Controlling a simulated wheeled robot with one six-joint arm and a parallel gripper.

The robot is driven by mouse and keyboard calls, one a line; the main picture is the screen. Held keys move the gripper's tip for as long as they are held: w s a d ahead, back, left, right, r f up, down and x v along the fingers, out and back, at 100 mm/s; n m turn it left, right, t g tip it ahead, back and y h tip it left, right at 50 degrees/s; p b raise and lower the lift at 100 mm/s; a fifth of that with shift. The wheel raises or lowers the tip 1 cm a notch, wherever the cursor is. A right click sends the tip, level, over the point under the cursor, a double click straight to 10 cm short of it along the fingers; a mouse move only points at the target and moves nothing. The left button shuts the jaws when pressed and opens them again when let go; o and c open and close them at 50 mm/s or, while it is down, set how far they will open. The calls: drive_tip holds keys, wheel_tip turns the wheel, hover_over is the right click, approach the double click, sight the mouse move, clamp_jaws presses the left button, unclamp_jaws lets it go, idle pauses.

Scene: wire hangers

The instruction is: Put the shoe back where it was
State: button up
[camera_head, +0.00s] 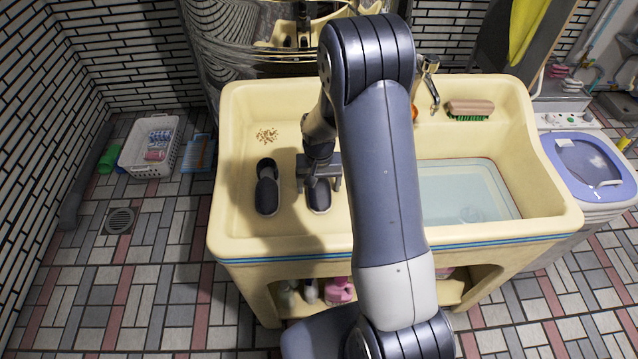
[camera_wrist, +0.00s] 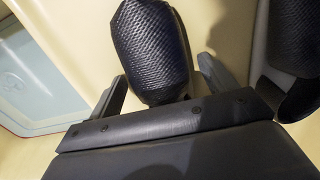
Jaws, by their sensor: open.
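Two dark shoes stand side by side on the flat left part of the cream sink (camera_head: 235,215). The right shoe (camera_head: 319,200) is partly hidden under my gripper (camera_head: 319,180). The left shoe (camera_head: 267,188) stands apart from it. In the wrist view, the right shoe's dark woven end (camera_wrist: 150,45) lies between the two fingers of my gripper (camera_wrist: 162,70). The fingers are open, with a gap showing on each side of the shoe. Part of the other shoe (camera_wrist: 297,95) shows at the right edge of the wrist view.
A water-filled basin (camera_head: 465,190) is on the sink's right side. A brush (camera_head: 469,109) lies on the back ledge near the faucet (camera_head: 429,85). Small brown bits (camera_head: 267,135) lie behind the left shoe. A mirror-like panel (camera_head: 250,40) stands behind the sink.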

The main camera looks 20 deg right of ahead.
sight(319, 181)
wheel_tip(319, 181, up, 12)
idle(0.5)
drive_tip(key=shift+r, duration=0.1)
